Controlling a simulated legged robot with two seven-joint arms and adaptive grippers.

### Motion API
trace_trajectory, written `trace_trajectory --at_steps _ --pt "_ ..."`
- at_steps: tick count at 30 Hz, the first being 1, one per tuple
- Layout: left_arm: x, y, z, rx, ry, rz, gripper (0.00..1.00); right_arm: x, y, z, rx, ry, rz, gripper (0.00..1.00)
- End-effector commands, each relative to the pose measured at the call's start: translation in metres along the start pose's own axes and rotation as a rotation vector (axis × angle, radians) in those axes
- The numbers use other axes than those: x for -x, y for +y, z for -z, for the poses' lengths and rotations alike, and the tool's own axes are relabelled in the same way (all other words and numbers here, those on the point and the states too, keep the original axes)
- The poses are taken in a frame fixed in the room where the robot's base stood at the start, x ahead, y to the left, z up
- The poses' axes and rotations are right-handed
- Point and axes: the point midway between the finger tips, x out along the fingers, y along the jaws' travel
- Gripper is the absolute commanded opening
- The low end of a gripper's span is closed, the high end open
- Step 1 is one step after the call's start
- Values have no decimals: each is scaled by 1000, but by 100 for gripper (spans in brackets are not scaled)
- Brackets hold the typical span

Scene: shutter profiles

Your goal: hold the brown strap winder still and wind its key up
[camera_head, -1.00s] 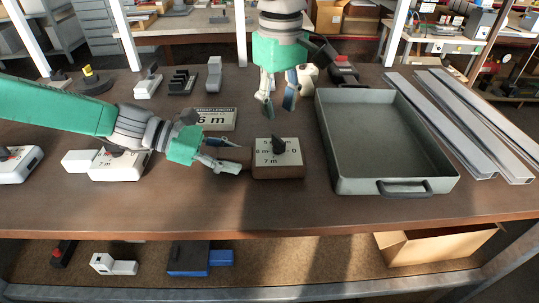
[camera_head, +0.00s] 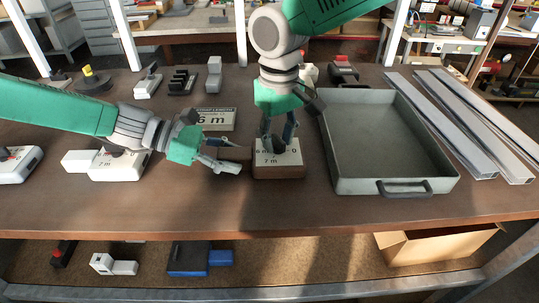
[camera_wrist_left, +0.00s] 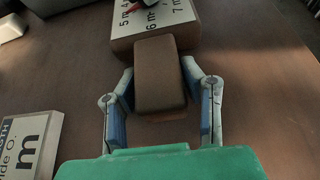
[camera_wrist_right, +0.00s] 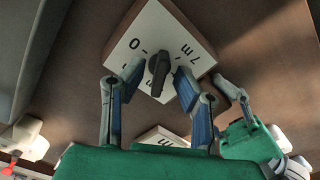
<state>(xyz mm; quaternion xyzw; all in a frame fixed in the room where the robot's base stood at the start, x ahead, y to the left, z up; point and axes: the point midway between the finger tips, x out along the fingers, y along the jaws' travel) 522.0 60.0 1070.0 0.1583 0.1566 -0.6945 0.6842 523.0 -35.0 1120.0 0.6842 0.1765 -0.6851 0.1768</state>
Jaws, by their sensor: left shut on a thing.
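The brown strap winder (camera_head: 278,173) stands on the table, with a white dial face marked in metres and a dark key (camera_wrist_right: 160,72) on top. Its brown side block (camera_wrist_left: 160,75) shows in the left wrist view. My left gripper (camera_head: 233,157) is shut on this block, with one finger on each side. My right gripper (camera_head: 277,143) points down over the dial from above. In the right wrist view its fingers (camera_wrist_right: 159,86) are apart, one on each side of the key, with visible gaps. The fingers partly hide the key in the head view.
A sign reading 6 m (camera_head: 216,120) lies behind my left gripper. A grey tray (camera_head: 372,187) stands right of the winder, with metal profiles (camera_head: 455,130) beyond it. A white winder (camera_head: 118,170) is at the left. The table in front is clear.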

Motion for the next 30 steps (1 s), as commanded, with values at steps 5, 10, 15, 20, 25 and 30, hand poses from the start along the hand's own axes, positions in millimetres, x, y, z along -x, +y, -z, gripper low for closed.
trace_trajectory --at_steps 5,10,15,20,25,30 --pt "0 0 0 0 1 0 0 -1 0 0 0 0 0 28" --pt "0 0 0 0 1 1 0 -1 0 0 0 0 0 0" --pt "0 0 0 0 1 1 0 0 0 0 3 0 0 0" --pt "0 0 0 0 1 1 0 0 0 0 148 0 0 0" --pt "0 0 0 0 1 1 0 0 0 0 406 1 0 0" --pt "0 0 0 0 1 1 0 0 0 0 523 1 -1 0"
